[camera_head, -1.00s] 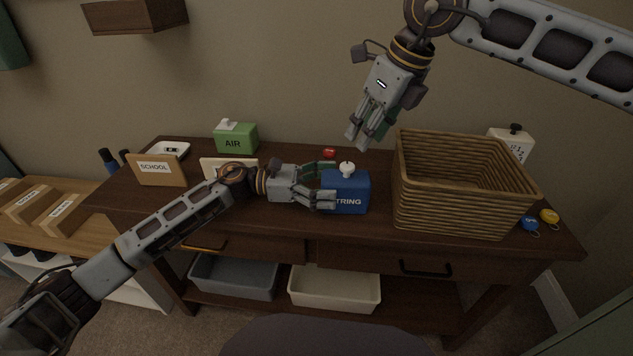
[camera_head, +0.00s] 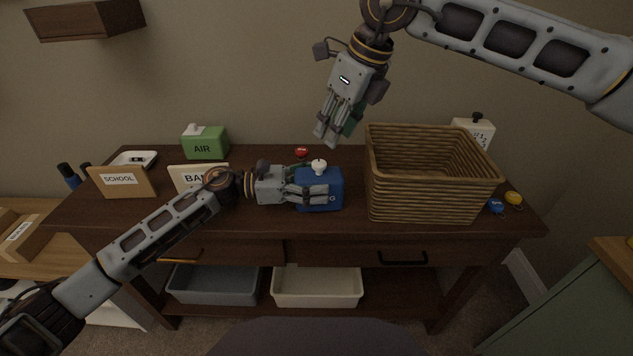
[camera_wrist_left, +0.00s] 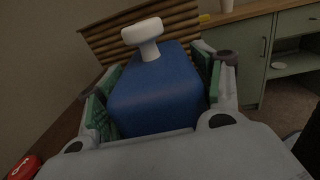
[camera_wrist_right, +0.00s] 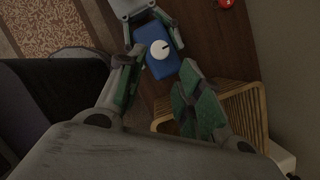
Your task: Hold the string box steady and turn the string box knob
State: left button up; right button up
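The blue string box (camera_head: 334,198) stands on the dark wooden table, left of the wicker basket. Its white knob (camera_head: 319,167) is on top; the knob also shows in the left wrist view (camera_wrist_left: 142,31) and, with a dark pointer mark, in the right wrist view (camera_wrist_right: 159,50). My left gripper (camera_head: 314,183) reaches in from the left with its fingers on both sides of the box, green pads against its sides. It covers much of the front label. My right gripper (camera_head: 326,140) is above and behind the box, pointing down, with its fingers apart and empty.
The wicker basket (camera_head: 425,195) stands close on the box's right. A green AIR box (camera_head: 205,146), a SCHOOL sign (camera_head: 122,181) and a partly hidden sign (camera_head: 190,177) are at left. A red item (camera_head: 301,153) lies behind the box. Blue (camera_head: 496,206) and yellow (camera_head: 514,198) items lie at right.

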pick_arm(q)
jog(key=c, duration=0.3)
jog(key=shift+c, duration=0.2)
pick_arm(e)
jog(key=shift+o, duration=1.7)
jog(key=shift+f, duration=0.35)
jog(key=shift+g+y, duration=0.3)
jog(key=shift+g, duration=0.3)
jog(key=a+f, duration=0.3)
jog(key=a, duration=0.1)
jog(key=shift+s, duration=0.35)
jog(key=w+r+n+g+y, duration=0.1)
jog(key=w+r+n+g, duration=0.1)
jog(key=w+r, duration=0.3)
jog(key=shift+w+d+r+n+g+h, duration=0.15)
jog(key=shift+d+n, duration=0.75)
jog(key=shift+n, duration=0.95)
jog(key=shift+d+r+n+g+h, duration=0.1)
jog(key=shift+d+n+g, duration=0.15)
jog(key=shift+d+n, duration=1.2)
jog(key=shift+w+d+r+n+g+h, duration=0.15)
jog(key=shift+d+n, duration=0.25)
jog(key=shift+n, duration=1.9)
